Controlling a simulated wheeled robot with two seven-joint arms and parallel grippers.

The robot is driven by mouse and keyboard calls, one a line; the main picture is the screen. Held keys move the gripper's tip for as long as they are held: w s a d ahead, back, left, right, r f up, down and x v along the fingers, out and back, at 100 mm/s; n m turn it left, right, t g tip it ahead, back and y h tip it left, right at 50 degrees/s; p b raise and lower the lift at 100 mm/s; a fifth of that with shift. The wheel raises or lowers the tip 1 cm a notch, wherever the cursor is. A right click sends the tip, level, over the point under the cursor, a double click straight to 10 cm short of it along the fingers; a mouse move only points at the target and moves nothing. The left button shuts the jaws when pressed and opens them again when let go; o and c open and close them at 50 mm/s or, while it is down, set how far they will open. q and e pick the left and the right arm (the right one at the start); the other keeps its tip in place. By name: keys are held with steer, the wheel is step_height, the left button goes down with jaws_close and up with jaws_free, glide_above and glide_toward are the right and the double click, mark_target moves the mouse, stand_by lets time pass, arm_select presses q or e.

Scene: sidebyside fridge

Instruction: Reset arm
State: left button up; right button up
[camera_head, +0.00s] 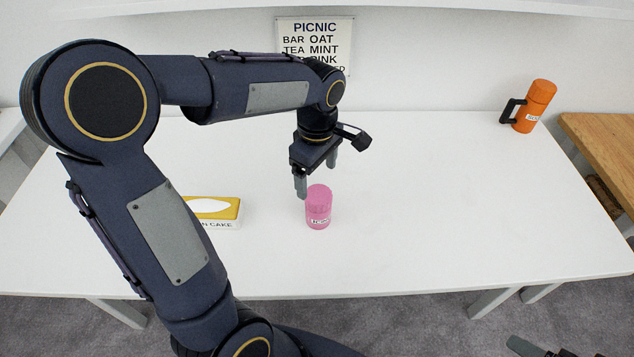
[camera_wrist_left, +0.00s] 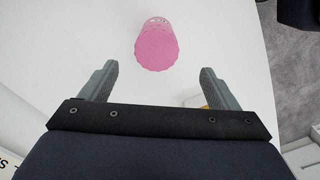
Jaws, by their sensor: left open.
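My left gripper (camera_head: 316,176) hangs above the white table (camera_head: 430,200), pointing down, with its fingers apart and nothing between them. It also shows in the left wrist view (camera_wrist_left: 156,88). A pink lidded flask (camera_head: 318,208) with a white label stands upright on the table, just in front of the gripper in the head view. In the left wrist view the pink flask (camera_wrist_left: 157,46) is beyond the fingertips, apart from them. In the head view, part of an arm tip shows at the bottom right, but I cannot tell its jaws.
A yellow and white box labelled cake (camera_head: 222,224) lies left of the flask, partly behind my arm. An orange flask with a black handle (camera_head: 535,106) stands at the back right. A picnic sign (camera_head: 313,36) is on the back wall. The table's right half is mostly clear.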

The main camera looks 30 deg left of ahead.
arm_select(q)
steer(key=shift+r, duration=0.4)
steer(key=shift+s+r, duration=0.1)
steer(key=shift+s, duration=0.05)
steer(key=s+d+r+m+t+h, duration=0.1)
steer(key=s+d+m+t+h, duration=0.1)
steer(key=s+m, duration=0.5)
steer(key=s+d+r+m+t+h, duration=0.1)
steer(key=s+d+m+t, duration=0.1)
steer(key=s+m, duration=0.6)
steer(key=shift+s+t+h, duration=0.4)
steer(key=shift+s+t, duration=0.4)
steer(key=shift+s, duration=0.05)
stand_by(0.4)
